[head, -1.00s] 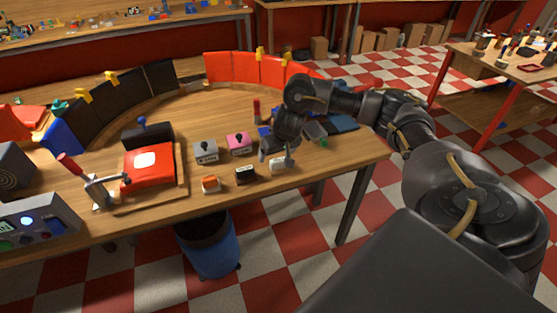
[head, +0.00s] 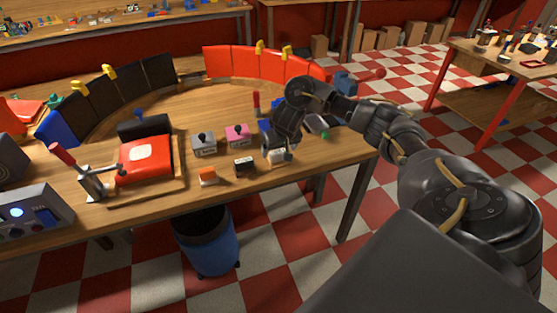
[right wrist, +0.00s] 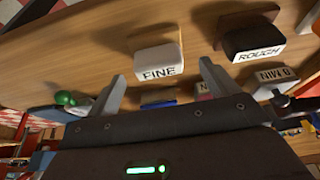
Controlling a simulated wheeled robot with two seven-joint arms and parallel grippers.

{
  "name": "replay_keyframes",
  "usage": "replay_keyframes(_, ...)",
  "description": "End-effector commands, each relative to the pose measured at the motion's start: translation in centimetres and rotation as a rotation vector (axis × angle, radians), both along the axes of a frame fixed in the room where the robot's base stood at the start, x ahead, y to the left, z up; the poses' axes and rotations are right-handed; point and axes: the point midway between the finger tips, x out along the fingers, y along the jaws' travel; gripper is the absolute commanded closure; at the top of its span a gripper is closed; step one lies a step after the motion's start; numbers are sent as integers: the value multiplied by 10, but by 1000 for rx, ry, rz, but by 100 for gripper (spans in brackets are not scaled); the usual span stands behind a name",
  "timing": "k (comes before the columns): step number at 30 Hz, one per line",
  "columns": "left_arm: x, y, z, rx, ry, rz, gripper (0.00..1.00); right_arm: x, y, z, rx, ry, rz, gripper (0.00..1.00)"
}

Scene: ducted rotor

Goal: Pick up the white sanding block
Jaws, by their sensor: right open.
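The white sanding block (head: 281,158) stands on the wooden bench near its front edge, partly hidden by my right gripper in the head view. In the right wrist view the white block (right wrist: 157,52) shows "FINE" in black on its side. My right gripper (head: 279,154) is open over the white block. In the right wrist view its two fingertips (right wrist: 162,70) are spread wider than the block, which lies just beyond and between them. Whether a finger touches it I cannot tell. My left gripper is not in view.
A black block (right wrist: 255,40) marked "ROUGH" stands beside the white one, and an orange-and-white block (head: 207,176) is farther left. A blue bin (head: 210,245) stands below.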

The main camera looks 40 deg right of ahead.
Motion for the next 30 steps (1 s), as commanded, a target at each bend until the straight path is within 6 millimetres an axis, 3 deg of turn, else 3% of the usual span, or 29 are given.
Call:
replay_keyframes(1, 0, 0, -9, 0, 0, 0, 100, 3, -2, -14, 1, 3, -3, 14)
replay_keyframes(6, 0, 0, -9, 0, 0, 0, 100, 11, -7, -28, -1, 2, -2, 14)
replay_keyframes(15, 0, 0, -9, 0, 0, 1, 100, 13, -7, -32, -1, 0, 0, 14)
replay_keyframes(27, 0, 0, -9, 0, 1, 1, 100, 13, -7, -32, -1, -1, 0, 64)
replay_keyframes(30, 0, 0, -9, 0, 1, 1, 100, 13, -7, -32, -1, -1, 0, 64)
